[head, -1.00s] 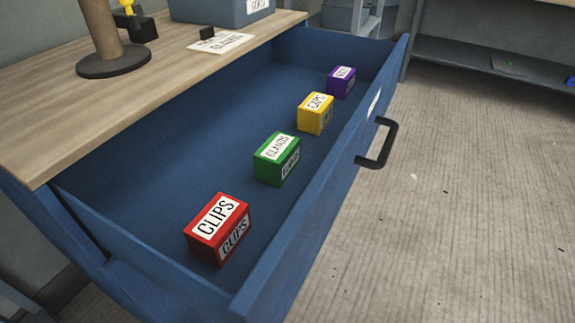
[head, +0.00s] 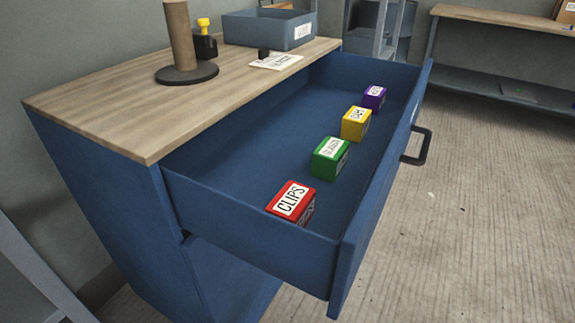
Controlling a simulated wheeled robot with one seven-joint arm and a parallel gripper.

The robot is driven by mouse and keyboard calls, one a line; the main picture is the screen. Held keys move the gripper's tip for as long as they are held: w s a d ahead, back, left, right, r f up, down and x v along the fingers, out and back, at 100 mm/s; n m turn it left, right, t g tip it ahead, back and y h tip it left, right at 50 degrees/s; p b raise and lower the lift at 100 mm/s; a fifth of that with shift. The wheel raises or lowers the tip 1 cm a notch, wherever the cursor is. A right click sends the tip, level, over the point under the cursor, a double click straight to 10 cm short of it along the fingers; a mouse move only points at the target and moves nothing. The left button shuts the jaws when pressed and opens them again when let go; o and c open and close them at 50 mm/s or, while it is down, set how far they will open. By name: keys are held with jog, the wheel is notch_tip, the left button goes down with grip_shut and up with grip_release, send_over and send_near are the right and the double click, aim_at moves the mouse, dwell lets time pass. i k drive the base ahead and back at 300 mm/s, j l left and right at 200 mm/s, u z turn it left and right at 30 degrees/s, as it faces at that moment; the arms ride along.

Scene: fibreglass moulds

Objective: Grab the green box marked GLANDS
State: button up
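The green box (head: 330,159) marked GLANDS sits upright in the open blue drawer (head: 255,215). It stands in a row along the drawer's front side, between the red CLIPS box (head: 291,202) and the yellow box (head: 355,123). A purple box (head: 374,97) is at the far end of the row. The boxes stand apart from one another. Nothing covers the green box. My gripper is not in view.
The drawer's front panel with a black handle (head: 418,147) stands to the right of the boxes.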

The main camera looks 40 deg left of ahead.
aim_at(329, 159)
jog(key=k+u, duration=0.1)
jog(key=u, duration=0.3)
jog(key=j+u, duration=0.1)
jog(key=u, duration=0.3)
jog(key=k+j+u, duration=0.1)
jog(key=u, duration=0.3)
